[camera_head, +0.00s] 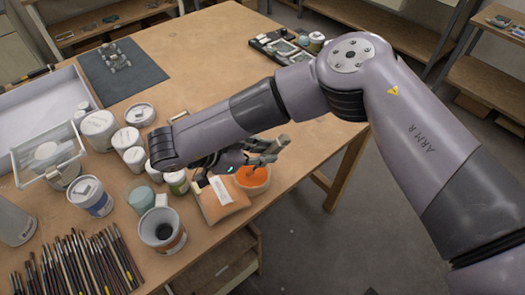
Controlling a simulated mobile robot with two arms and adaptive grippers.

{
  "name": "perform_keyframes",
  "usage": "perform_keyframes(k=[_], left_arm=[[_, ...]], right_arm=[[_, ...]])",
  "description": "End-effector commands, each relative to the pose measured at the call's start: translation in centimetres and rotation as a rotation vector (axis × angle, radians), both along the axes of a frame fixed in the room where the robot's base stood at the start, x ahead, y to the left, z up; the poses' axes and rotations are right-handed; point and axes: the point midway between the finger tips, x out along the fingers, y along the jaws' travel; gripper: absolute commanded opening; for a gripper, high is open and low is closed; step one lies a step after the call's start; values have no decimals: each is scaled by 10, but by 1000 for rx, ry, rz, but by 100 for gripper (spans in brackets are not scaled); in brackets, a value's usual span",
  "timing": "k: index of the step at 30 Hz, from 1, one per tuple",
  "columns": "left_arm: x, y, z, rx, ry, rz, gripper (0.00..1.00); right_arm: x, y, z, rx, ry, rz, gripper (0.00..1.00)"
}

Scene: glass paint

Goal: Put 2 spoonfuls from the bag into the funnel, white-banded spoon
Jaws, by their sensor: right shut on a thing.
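My right gripper (266,152) is over the near-right part of the table, just above an orange bag (222,203) with a white label. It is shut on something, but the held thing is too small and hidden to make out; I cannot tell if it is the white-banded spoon. The bag's open end (254,179) shows orange contents just below the gripper. A grey, wide-mouthed funnel (162,230) stands to the left of the bag, its dark opening facing up. My left gripper is not in view.
Several pale tubs (98,126) and jars crowd the table left of the bag. Many brushes (80,265) lie at the near left. A dark mat (122,72) with a small metal object lies at the back. The table's middle (190,60) is clear.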

Motion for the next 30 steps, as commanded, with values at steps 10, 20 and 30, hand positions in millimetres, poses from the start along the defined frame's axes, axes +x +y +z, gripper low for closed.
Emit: perform_keyframes(k=[10,20,30], left_arm=[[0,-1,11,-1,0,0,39],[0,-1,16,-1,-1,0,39],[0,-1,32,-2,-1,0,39]], right_arm=[[2,-14,22,0,0,0,0],[2,-21,33,0,-1,0,0],[2,-21,65,-1,-2,0,0]])
